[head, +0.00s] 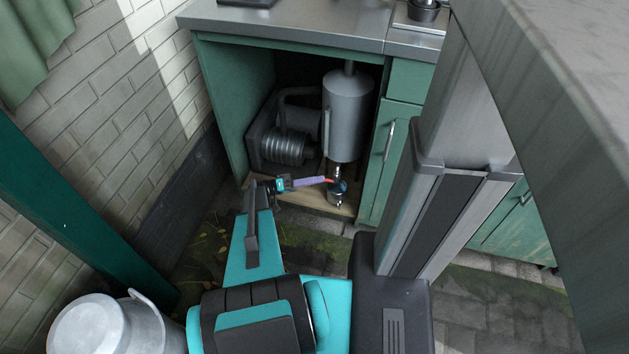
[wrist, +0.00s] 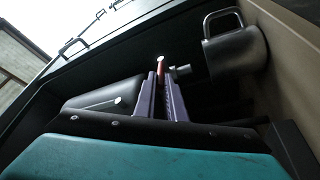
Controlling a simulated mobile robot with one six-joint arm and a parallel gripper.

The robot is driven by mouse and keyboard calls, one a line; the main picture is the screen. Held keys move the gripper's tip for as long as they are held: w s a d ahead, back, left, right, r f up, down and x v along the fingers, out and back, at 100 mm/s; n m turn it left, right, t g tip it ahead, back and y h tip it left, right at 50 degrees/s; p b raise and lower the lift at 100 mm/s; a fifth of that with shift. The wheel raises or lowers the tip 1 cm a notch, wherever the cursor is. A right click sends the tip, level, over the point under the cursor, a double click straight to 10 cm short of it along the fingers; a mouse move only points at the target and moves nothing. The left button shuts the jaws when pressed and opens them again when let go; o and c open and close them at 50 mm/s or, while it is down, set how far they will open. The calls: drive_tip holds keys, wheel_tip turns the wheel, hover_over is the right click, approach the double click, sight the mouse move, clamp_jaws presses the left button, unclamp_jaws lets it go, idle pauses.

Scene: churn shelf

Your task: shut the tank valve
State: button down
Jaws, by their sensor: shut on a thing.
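The grey tank (head: 348,115) stands upright inside the open green cabinet in the head view. Below it is a small metal valve (head: 337,192) with a red lever (head: 329,181). The red lever also shows in the wrist view (wrist: 160,66), its pale end sticking out past the fingertips. My gripper (head: 321,181) reaches in from the left with its purple fingers at the lever. In the wrist view my gripper (wrist: 161,80) has its fingers close together, one on each side of the lever, shut on it. The fingers hide part of the lever.
A dark ribbed machine (head: 283,145) sits left of the tank in the cabinet. The cabinet's right door (head: 388,155) and side walls bound the opening. A metal churn (head: 105,325) stands at the lower left. A brick wall (head: 110,110) is on the left.

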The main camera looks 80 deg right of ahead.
drive_tip(key=shift+d, duration=0.1)
drive_tip(key=c, duration=1.8)
unclamp_jaws()
drive_tip(key=shift+w, duration=0.15)
drive_tip(key=v, duration=1.3)
drive_tip(key=shift+w+f+b, duration=0.1)
drive_tip(key=shift+w+b, duration=0.15)
drive_tip(key=shift+b, duration=0.15)
